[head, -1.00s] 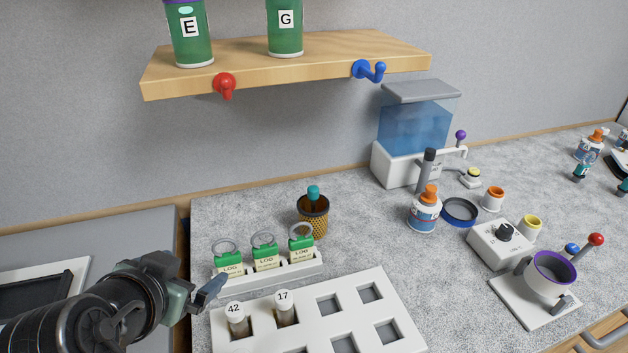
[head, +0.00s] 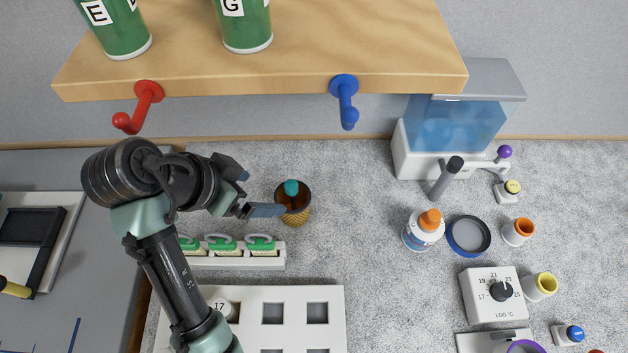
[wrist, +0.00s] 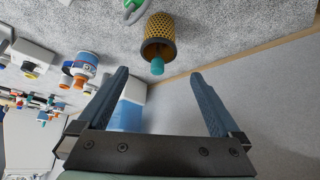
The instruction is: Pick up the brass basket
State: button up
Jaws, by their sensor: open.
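The brass basket (head: 297,213) is a small round perforated container standing on the grey speckled counter, with a teal-topped item (head: 291,188) upright inside it. It also shows in the wrist view (wrist: 159,28), ahead of the fingers and near the top middle. My gripper (head: 258,192) is open and empty, just left of the basket in the head view, its fingers pointing toward it. In the wrist view my two fingers (wrist: 158,85) are spread wide, with the basket beyond their tips and apart from them.
A white rack with green-capped LOG holders (head: 219,245) stands in front-left of the basket. A white tray with square wells (head: 333,313) is nearer. The wooden shelf (head: 270,72) with red and blue hooks hangs above.

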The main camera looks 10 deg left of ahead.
aim_at(287, 196)
jog(key=x, duration=0.6)
jog(key=shift+s+f+p, duration=0.2)
jog(key=shift+p, duration=0.2)
jog(key=p+x, duration=0.1)
jog(key=x, duration=0.4)
jog(key=shift+w+d+f, duration=0.15)
jog(key=shift+w+d, duration=0.1)
jog(key=shift+w, duration=0.05)
jog(key=c, duration=1.3)
